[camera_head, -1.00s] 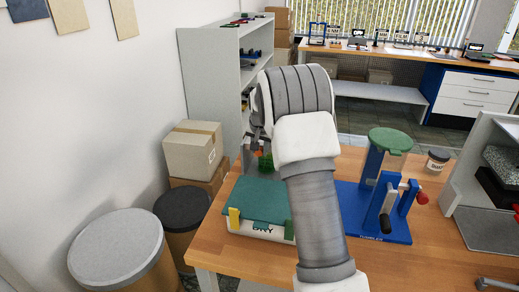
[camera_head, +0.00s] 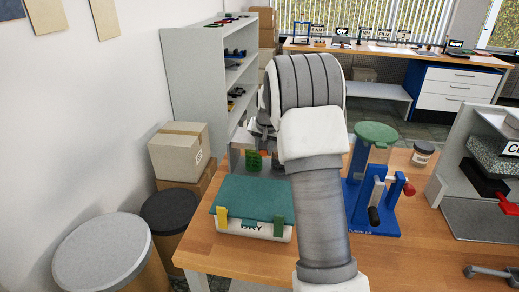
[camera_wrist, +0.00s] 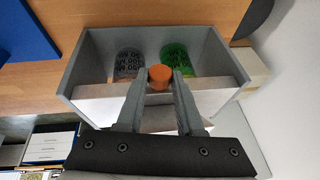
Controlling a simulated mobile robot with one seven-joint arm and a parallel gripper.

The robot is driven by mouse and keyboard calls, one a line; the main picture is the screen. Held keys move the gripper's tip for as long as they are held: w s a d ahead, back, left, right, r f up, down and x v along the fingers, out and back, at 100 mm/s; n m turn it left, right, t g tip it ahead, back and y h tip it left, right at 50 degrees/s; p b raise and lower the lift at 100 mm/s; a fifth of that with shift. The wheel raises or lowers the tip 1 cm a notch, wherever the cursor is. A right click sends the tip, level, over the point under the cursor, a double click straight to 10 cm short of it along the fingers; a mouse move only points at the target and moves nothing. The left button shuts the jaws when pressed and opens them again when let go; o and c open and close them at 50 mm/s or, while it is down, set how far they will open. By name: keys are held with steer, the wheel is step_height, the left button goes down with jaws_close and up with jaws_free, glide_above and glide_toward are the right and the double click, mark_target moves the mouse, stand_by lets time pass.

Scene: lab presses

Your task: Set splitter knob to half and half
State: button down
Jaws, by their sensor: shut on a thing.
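An orange knob (camera_wrist: 159,77) sits at the middle of the front side of an open grey box, the splitter (camera_wrist: 84,58), in the wrist view. My gripper (camera_wrist: 160,84) is shut on the knob, one finger on each side. A clear jar with dark lettering (camera_wrist: 129,64) stands left of the knob inside the box, and a green container (camera_wrist: 174,60) stands right of it. In the head view my gripper (camera_head: 263,138) is low over the table's far left part, and my arm hides most of the splitter. The knob's pointer or marks cannot be read.
A white box with a green lid marked DRY (camera_head: 254,231) is close in front. A blue hand press (camera_head: 378,222) stands right of my arm, with a small jar (camera_head: 423,153) behind it. A grey machine (camera_head: 453,150) is at the right edge. Cartons (camera_head: 180,152) stand left.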

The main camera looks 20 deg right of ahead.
steer(key=c, duration=0.5)
jaws_free()
steer(key=shift+c, duration=0.2)
steer(key=shift+r, duration=0.1)
steer(key=v, duration=1.7)
steer(key=shift+p, duration=0.4)
steer(key=shift+s+r, duration=0.1)
